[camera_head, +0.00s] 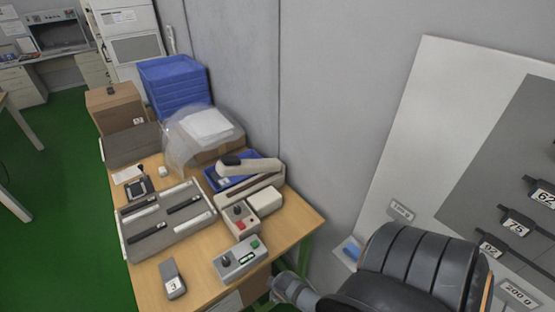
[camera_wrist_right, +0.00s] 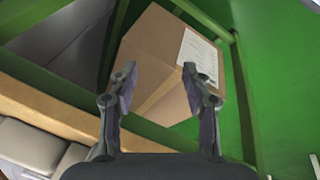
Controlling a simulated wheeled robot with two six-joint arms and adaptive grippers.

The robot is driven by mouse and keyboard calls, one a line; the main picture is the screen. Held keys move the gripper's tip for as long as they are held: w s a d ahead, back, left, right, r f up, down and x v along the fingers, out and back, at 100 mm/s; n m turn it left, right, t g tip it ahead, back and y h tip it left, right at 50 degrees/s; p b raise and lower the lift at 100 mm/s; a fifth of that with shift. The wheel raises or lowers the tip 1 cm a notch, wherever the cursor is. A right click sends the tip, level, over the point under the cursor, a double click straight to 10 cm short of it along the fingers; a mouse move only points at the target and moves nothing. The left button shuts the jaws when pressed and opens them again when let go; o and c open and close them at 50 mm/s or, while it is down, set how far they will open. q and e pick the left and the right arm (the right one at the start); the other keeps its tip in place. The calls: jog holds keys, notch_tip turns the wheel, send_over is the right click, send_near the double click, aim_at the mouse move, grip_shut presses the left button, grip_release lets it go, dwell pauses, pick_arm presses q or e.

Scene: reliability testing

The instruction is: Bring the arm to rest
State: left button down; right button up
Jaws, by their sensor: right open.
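My right gripper (camera_wrist_right: 158,88) shows in the right wrist view with its two fingers apart and nothing between them. Beyond the fingers is a brown cardboard box (camera_wrist_right: 160,52) with a white label, inside a green frame (camera_wrist_right: 62,93). The fingers overlap the box in the picture, and I see no grip on it. A grey jointed part (camera_head: 296,291) shows at the bottom edge, beside the table's near right corner. My left gripper is not in view.
The wooden table (camera_head: 300,222) holds a control box (camera_head: 238,262), a grey tray (camera_head: 160,243), a small numbered device (camera_head: 173,281) and blue crates (camera_head: 174,82). A black ribbed padded shape (camera_head: 405,262) stands at lower right before a white wall panel (camera_head: 425,130). Green floor (camera_head: 60,190) is open at left.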

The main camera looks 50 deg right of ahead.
dwell(0.4)
pick_arm(q)
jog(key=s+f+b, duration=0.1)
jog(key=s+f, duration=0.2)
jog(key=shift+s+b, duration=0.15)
jog(key=shift+b, duration=0.25)
pick_arm(e)
jog(key=s+f+m+g, duration=0.2)
jog(key=s+f+m, duration=0.1)
jog(key=s+f, duration=1.8)
jog(key=shift+s+a+m+y, duration=0.3)
jog(key=shift+s+a+y, duration=0.1)
jog(key=shift+s, duration=0.2)
